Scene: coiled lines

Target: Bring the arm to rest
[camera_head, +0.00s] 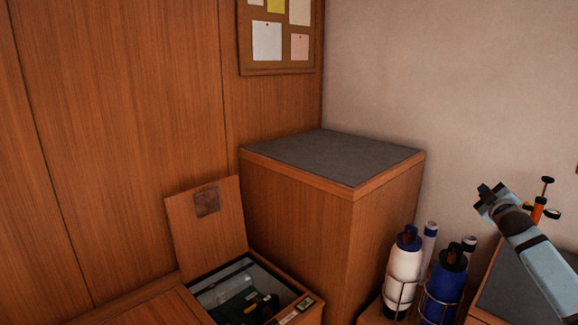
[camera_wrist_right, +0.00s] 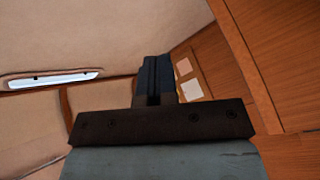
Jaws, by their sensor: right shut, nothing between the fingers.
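My right arm comes in from the right edge of the head view, pale blue with dark bands. Its right gripper (camera_head: 484,194) is raised in front of the pale wall, shut and empty. In the right wrist view the dark fingers of the gripper (camera_wrist_right: 154,82) are together, with nothing between them. My left gripper is not in view.
A wooden cabinet (camera_head: 300,220) with a grey top stands in the middle. An open-lidded locker (camera_head: 285,284) holds dark items. White (camera_head: 405,262) and blue (camera_head: 443,292) bottles stand in racks below my right arm. An orange, black-knobbed object (camera_head: 538,210) is behind it.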

